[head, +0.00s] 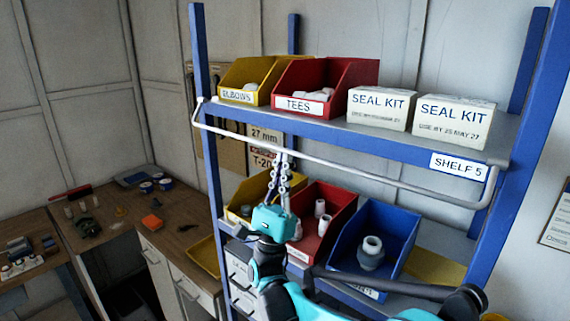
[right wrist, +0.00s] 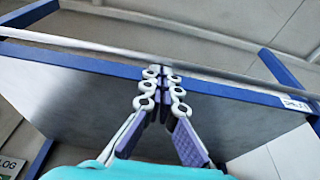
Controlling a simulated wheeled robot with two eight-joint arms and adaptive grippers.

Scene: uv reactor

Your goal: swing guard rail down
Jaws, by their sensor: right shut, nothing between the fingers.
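The guard rail (head: 340,167) is a thin white bar with bent ends, joined near the uprights of the blue shelf rack. In the head view it crosses in front of and below the edge of the upper shelf (head: 395,142). It also shows in the right wrist view (right wrist: 90,45), running across beyond my fingertips. My right gripper (head: 284,156) points up with its fingertips at the rail's left-middle part. In the right wrist view its fingers (right wrist: 166,72) are together with nothing between them. I cannot tell whether they touch the rail. My left gripper is not in view.
A yellow bin (head: 247,90), a red bin (head: 335,75) and two seal kit boxes (head: 378,110) stand on the upper shelf. A lower red bin (head: 335,222) and blue bin (head: 400,232) sit close around my right arm. A workbench (head: 130,205) stands at the left.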

